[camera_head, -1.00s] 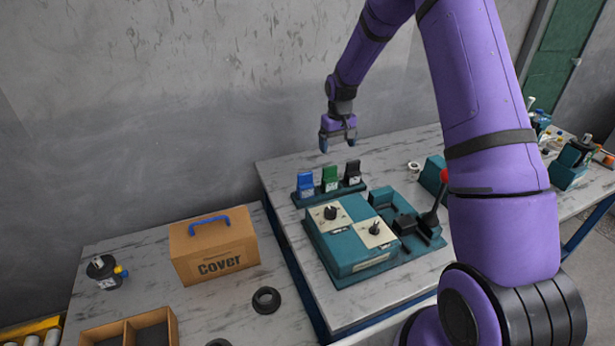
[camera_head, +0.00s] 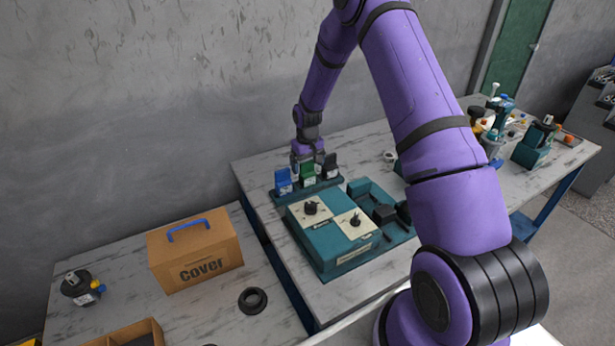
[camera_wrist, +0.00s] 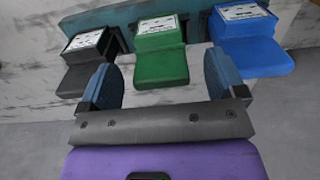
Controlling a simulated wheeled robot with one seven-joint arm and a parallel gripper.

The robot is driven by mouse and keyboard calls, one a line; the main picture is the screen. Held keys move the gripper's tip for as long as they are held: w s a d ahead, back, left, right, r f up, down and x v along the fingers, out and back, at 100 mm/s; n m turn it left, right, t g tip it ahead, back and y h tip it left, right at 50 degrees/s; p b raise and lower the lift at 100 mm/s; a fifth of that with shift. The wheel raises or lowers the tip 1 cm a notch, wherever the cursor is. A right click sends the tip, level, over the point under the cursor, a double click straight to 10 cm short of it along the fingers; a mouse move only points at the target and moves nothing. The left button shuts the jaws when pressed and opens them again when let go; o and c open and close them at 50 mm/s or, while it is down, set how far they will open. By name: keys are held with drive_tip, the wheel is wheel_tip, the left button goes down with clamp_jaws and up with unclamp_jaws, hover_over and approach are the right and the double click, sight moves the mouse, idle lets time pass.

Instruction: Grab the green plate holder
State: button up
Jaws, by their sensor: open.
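The green plate holder (camera_head: 307,174) stands between a blue holder (camera_head: 283,181) and a black holder (camera_head: 330,167) on a teal rack (camera_head: 310,190) at the back of the right table. My gripper (camera_head: 308,160) is just behind the green holder in the head view, and the holder hides part of it. In the wrist view, the green holder (camera_wrist: 160,58) is ahead of and between the two blue fingertips of my open gripper (camera_wrist: 163,85). The black holder (camera_wrist: 88,60) is to its left and the blue holder (camera_wrist: 246,42) to its right. No contact with the fingers is clear.
A teal control box (camera_head: 330,238) with knobs stands in front of the rack. A cardboard Cover box (camera_head: 195,250) and a black ring (camera_head: 253,300) sit on the left table. The grey wall (camera_head: 130,110) is close behind.

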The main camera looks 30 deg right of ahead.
sight(308, 174)
wheel_tip(308, 174, down, 2)
drive_tip(key=shift+f, duration=0.15)
drive_tip(key=shift+c, duration=0.4)
drive_tip(key=c, duration=0.9)
drive_tip(key=shift+c, duration=0.3)
